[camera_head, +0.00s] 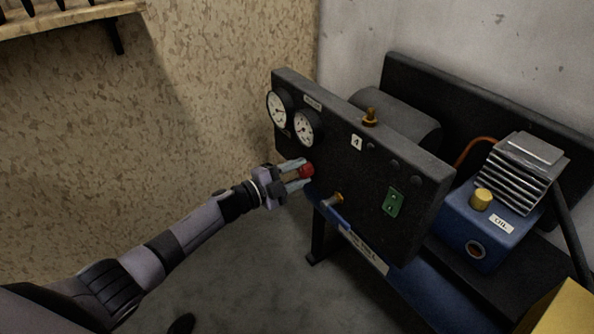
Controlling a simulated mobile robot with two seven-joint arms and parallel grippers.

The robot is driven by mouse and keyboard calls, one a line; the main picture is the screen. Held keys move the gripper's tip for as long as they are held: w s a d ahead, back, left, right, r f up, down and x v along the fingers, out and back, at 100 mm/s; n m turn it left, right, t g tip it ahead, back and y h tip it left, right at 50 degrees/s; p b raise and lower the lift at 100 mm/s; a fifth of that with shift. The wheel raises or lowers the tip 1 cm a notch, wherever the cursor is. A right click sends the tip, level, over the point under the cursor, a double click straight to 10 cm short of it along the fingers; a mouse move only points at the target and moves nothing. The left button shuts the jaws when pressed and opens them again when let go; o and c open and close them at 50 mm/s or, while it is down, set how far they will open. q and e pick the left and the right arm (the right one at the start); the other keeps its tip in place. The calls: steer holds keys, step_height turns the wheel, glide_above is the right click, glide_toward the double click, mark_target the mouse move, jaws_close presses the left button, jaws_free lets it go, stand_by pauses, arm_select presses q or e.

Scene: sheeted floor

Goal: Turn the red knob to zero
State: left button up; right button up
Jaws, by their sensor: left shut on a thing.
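The red knob (307,171) sits on the front of a black panel (362,180), below two round white gauges (303,128). My left gripper (300,174) reaches in from the left with its two fingers around the knob. It is shut on the knob, one finger above and one below. The fingers hide part of the knob, and no scale or zero mark can be made out beside it. My right gripper is not in view.
A brass valve (334,200) with a blue handle sticks out below right of the knob. A green switch plate (393,202) is further right. A blue compressor (487,228) stands behind right. A shelf (62,17) hangs upper left. Floor below the arm is mostly clear.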

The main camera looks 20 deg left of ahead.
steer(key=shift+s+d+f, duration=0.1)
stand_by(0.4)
arm_select(q)
steer(key=o, duration=1.1)
steer(key=shift+c, duration=0.2)
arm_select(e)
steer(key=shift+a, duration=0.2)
arm_select(q)
steer(key=shift+s+a+p, duration=0.3)
steer(key=shift+s+a, duration=0.1)
steer(key=shift+s, duration=0.05)
steer(key=p+v, duration=0.1)
steer(key=v, duration=0.5)
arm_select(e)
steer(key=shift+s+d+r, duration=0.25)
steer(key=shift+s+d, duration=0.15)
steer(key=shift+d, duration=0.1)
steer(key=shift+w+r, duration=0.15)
